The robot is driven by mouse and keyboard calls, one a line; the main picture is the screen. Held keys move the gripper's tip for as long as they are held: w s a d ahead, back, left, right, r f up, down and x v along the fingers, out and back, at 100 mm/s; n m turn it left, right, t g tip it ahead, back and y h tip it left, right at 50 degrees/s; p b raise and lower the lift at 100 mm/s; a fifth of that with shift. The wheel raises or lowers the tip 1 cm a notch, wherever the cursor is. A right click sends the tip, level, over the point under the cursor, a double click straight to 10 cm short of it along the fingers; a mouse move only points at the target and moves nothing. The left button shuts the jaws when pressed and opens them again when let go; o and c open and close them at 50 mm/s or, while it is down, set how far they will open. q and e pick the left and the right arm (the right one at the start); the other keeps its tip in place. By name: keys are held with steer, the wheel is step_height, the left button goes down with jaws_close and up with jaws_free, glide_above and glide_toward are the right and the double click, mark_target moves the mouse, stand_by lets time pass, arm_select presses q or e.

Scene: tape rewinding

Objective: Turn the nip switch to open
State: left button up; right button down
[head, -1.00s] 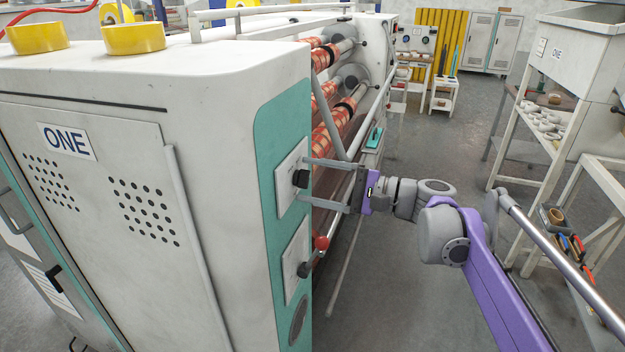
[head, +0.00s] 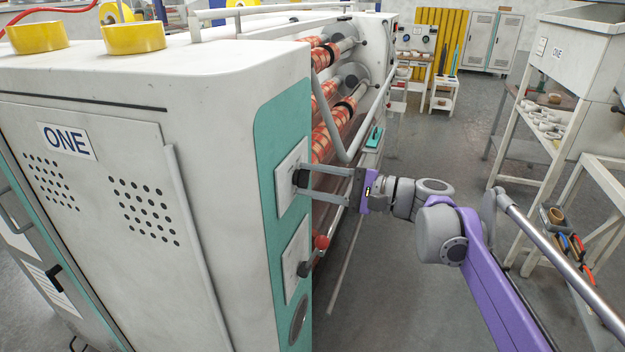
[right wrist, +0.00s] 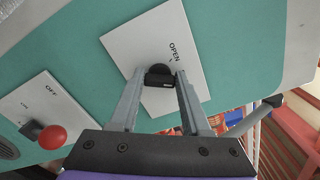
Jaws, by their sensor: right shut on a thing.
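The nip switch is a black knob (head: 299,179) on a white plate (head: 285,195), set in the teal end panel of the large white machine. In the right wrist view the knob (right wrist: 160,75) sits between my fingertips, and the word OPEN is printed beside it on the plate (right wrist: 178,30). My right gripper (head: 305,181) is shut on the knob, one finger on either side; it also shows in the right wrist view (right wrist: 159,78). Any other label on this plate is hidden. My left gripper is not in view.
Below is a second plate (head: 293,262) with a switch marked OFF and a red ball-ended lever (head: 321,242). Printed rolls (head: 335,125) and a bar (head: 335,148) lie just behind my fingers. A white rack (head: 545,120) stands at the right; the floor between is clear.

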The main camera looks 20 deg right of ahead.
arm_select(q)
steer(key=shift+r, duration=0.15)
arm_select(e)
steer(key=n+p, duration=0.1)
steer(key=n, duration=0.1)
steer(key=shift+r+n+p, duration=0.1)
steer(key=shift+n+p, duration=0.3)
steer(key=n+p, duration=0.2)
steer(key=n, duration=0.1)
steer(key=shift+n, duration=0.3)
steer(key=n+p, duration=0.2)
steer(key=n, duration=0.1)
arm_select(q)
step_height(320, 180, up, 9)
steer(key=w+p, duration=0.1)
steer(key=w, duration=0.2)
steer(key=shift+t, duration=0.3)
arm_select(e)
steer(key=shift+f+n, duration=0.25)
steer(key=shift+n, duration=1.05)
steer(key=shift+c, duration=1.8)
jaws_free()
